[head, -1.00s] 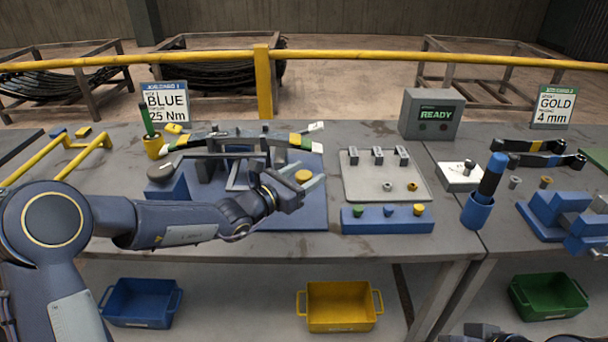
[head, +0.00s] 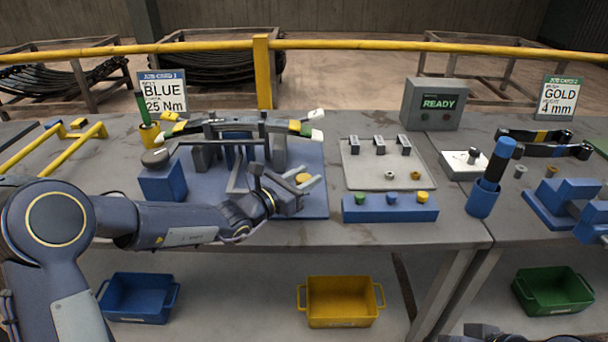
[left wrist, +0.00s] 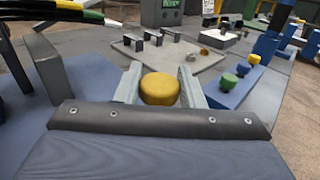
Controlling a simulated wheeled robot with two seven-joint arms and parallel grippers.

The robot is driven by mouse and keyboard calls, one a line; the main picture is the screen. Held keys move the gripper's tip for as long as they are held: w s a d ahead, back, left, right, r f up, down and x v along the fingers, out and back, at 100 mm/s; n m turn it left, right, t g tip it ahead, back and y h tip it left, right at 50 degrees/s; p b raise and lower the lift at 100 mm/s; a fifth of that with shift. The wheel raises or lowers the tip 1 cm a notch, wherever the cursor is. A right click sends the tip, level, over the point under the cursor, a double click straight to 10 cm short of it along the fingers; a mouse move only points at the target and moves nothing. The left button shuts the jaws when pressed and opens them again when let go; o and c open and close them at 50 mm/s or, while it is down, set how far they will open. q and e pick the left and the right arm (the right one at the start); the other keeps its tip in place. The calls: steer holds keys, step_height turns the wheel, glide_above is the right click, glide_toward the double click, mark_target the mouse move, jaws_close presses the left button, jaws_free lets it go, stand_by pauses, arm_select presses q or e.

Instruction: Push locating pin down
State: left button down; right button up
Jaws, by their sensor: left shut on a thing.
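The locating pin shows as a round yellow knob (head: 303,178) at the right side of the blue fixture base (head: 310,205). In the left wrist view the yellow knob (left wrist: 160,88) sits between my two grey fingers. My left gripper (head: 314,183) is shut on it, with one finger on each side. The knob hides the pin's lower part, so its depth cannot be told. A leaf spring pack (head: 245,126) with coloured bands lies across the fixture's grey uprights, behind my gripper. My right gripper is not clearly in view; only a dark arm part shows at the bottom edge.
A blue block with green, blue and yellow knobs (head: 390,213) stands right of my left gripper. Behind it is a grey plate (head: 385,176) with clips and bushings. A blue holder with a blue-topped tool (head: 483,200) stands farther right. A READY box (head: 434,104) is at the back.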

arm_select(q)
steer(key=shift+r, duration=0.4)
steer(key=c, duration=1)
jaws_free()
steer(key=shift+o, duration=0.2)
steer(key=shift+s+a, duration=0.1)
steer(key=v, duration=0.7)
steer(key=shift+s+a, duration=0.25)
